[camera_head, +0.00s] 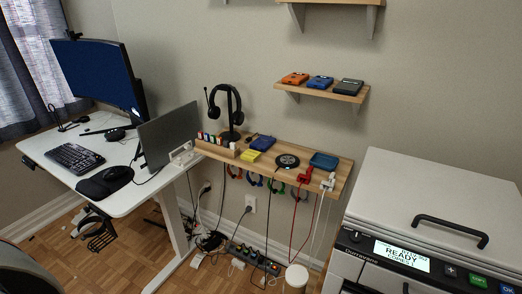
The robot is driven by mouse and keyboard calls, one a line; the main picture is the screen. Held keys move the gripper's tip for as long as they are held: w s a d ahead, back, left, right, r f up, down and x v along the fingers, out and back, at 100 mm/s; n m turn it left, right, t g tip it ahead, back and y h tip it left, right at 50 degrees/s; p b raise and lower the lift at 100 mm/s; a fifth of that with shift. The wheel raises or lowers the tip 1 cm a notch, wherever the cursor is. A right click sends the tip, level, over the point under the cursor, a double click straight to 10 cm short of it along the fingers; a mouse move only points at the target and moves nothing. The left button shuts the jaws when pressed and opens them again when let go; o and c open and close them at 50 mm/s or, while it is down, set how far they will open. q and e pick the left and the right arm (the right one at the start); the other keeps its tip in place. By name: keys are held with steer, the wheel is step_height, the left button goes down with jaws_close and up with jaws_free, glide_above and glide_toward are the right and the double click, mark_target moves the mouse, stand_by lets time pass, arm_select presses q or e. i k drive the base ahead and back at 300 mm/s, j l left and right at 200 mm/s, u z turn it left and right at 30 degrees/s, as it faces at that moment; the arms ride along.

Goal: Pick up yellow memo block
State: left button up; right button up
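The yellow memo block (251,155) lies flat on the long wooden wall shelf (320,161), near its front edge. A dark blue item (263,143) lies just behind it and to its right. A holder with coloured markers (216,144) stands to its left. Nothing hides the top of the yellow block. Neither of my grippers shows in the head view.
Headphones on a stand (230,108), a round black pad (287,161) and a blue tray (324,161) share the shelf. Cables hang below it. A small shelf (325,90) hangs above.

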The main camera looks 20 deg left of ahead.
mark_target(250, 155)
steer(key=i+j+z, duration=0.3)
steer(key=j, duration=0.3)
steer(key=j+z, duration=0.3)
steer(key=j, duration=0.3)
steer(key=j+z, duration=0.3)
steer(key=j, duration=0.35)
steer(key=i, duration=0.05)
